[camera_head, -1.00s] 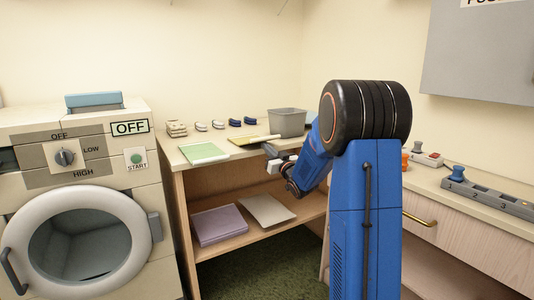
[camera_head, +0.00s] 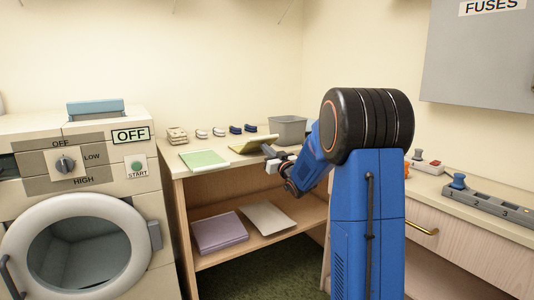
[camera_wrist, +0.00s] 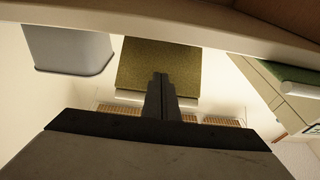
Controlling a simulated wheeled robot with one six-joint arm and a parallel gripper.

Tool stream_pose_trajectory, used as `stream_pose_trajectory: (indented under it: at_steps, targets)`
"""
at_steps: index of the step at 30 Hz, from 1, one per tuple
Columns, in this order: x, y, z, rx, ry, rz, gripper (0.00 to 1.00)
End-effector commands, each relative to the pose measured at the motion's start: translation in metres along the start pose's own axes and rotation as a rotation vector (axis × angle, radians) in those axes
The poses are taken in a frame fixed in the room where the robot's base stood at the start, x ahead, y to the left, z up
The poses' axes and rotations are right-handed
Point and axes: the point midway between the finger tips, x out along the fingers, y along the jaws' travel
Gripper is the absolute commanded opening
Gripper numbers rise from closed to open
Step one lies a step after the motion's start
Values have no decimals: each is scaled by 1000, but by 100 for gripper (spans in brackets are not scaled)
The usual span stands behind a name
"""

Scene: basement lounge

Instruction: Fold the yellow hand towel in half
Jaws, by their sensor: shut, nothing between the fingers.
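The yellow hand towel (camera_head: 252,144) is on the wooden counter, between a green towel and a grey bin. In the head view it looks tilted, with its far right side higher. In the wrist view it shows as an olive-yellow panel (camera_wrist: 150,65) just beyond the fingers, with a pale strip along one edge. My gripper (camera_head: 265,150) is at the towel's front right side. Its fingers (camera_wrist: 160,80) are together and overlap the towel in the wrist view. I cannot tell whether they touch it. My arm hides part of the counter to the right.
A green towel (camera_head: 204,160) lies left of the yellow one, and a grey bin (camera_head: 288,130) stands behind right. Several small items line the counter's back. A purple folded cloth (camera_head: 218,230) and a pale sheet (camera_head: 267,218) lie on the shelf below. A washer (camera_head: 80,210) stands left.

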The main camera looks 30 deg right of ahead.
Motion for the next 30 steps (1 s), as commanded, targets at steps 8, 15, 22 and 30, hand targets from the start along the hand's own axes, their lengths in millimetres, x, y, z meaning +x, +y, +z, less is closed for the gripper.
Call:
stream_pose_trajectory:
  at_steps: [8, 15, 22, 30]
  targets:
    - [13, 0, -10, 0, 0, 0, 0]
    - [24, 0, -18, 1, 0, -1, 0]
    - [34, 0, -25, 0, 1, -1, 0]
    - [40, 0, -29, 0, 0, 0, 0]
